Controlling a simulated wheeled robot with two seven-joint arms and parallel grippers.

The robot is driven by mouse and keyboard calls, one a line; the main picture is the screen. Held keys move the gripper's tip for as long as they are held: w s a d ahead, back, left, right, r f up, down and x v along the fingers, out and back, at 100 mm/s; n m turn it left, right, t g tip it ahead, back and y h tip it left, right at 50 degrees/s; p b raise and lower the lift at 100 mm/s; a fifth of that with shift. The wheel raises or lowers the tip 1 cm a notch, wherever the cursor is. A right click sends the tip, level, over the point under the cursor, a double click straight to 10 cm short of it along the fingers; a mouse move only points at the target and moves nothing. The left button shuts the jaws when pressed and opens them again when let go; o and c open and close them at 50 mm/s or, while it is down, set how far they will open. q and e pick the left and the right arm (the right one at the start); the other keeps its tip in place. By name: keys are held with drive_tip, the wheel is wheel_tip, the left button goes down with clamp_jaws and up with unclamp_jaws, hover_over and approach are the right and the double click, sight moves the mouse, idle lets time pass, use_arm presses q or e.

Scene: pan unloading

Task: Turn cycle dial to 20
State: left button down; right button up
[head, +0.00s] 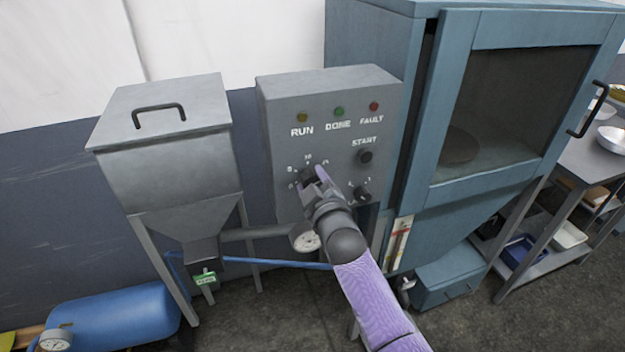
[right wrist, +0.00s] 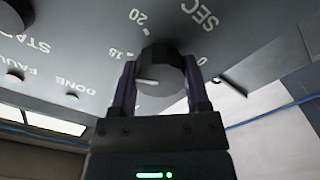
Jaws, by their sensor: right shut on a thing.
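The cycle dial (right wrist: 163,76) is a dark round knob with a white pointer line on the grey control box (head: 330,92). In the right wrist view its pointer lies toward the left, on the side of the mark that looks like 15 and away from the 20 mark (right wrist: 141,20). The exact value it points at is hidden by a finger. My right gripper (head: 313,178) is shut on the dial, with one finger on each side of it in the right wrist view (right wrist: 163,88). In the head view the gripper covers most of the dial. My left gripper is out of view.
The box also carries a second knob (head: 362,193), a START button (head: 365,156), and RUN, DONE and FAULT lamps. A grey hopper (head: 170,150) stands left. A blue cabinet with a glass door (head: 500,110) stands close on the right.

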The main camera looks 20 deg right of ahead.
drive_tip(key=m+p, duration=0.1)
drive_tip(key=m, duration=0.4)
drive_tip(key=shift+m, duration=0.3)
drive_tip(key=m, duration=0.4)
drive_tip(key=shift+f+m+p, duration=0.15)
drive_tip(key=shift+m+p, duration=0.15)
drive_tip(key=shift+p, duration=0.05)
drive_tip(key=shift+m, duration=0.3)
drive_tip(key=o, duration=1.3)
drive_tip(key=shift+s, duration=0.1)
drive_tip(key=s+p, duration=0.1)
drive_tip(key=s, duration=0.4)
drive_tip(key=s+p, duration=0.1)
drive_tip(key=s, duration=0.3)
drive_tip(key=shift+s+d, duration=0.2)
drive_tip(key=shift+s, duration=0.2)
